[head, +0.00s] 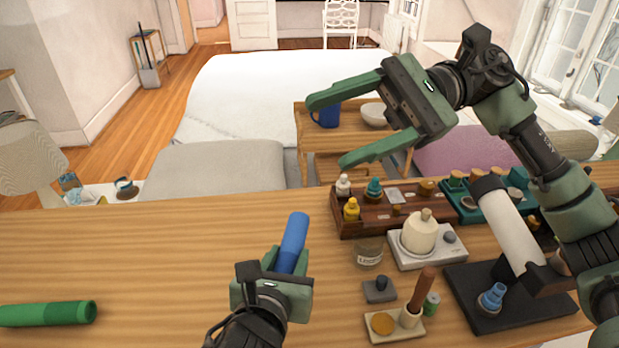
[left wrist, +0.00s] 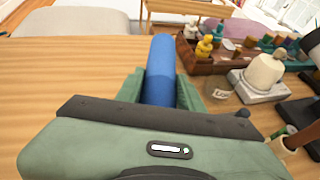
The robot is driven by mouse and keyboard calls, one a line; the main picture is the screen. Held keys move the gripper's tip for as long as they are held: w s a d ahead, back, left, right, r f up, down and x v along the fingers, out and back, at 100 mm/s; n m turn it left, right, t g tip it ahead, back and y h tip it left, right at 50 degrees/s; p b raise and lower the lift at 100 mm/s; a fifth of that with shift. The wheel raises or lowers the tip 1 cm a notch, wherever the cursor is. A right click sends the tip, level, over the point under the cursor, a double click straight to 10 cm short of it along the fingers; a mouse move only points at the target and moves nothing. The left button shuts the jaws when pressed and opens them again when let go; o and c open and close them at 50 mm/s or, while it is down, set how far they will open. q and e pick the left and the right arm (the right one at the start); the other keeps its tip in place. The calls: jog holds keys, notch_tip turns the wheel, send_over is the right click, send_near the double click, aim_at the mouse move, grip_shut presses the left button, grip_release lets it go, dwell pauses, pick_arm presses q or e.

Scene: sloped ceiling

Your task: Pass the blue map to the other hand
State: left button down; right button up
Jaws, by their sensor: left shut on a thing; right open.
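The blue map (head: 294,238) is a rolled blue tube. My left gripper (head: 285,262) is shut on its lower part, and the tube sticks out past the fingers, tilted away over the table. The blue map also shows in the left wrist view (left wrist: 161,75), between the green fingers. My right gripper (head: 338,132) is open and empty. It is higher and to the right of the blue map, apart from it, with its fingers pointing left over the table's far edge.
A green roll (head: 45,314) lies on the wooden table (head: 150,255) at the left. A wooden tray of bottles (head: 352,228), a jar (head: 369,254), a scale (head: 428,258) and a black-based instrument (head: 515,300) crowd the right side. The table's left-middle is clear.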

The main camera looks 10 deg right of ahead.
jog(key=w+a+f+n+t+h, duration=0.25)
jog(key=a+f+h, duration=0.35)
jog(key=f, duration=0.4)
jog(key=n+t+h, duration=0.2)
jog(key=t+h, duration=0.1)
jog(key=h, duration=0.4)
send_near(293, 227)
jog(key=x, duration=1)
jog(key=shift+f, duration=0.2)
jog(key=c, duration=1.3)
pick_arm(q)
jog(key=c, duration=0.8)
grip_release()
jog(key=shift+d, duration=0.1)
jog(key=shift+c, duration=0.2)
pick_arm(e)
grip_shut()
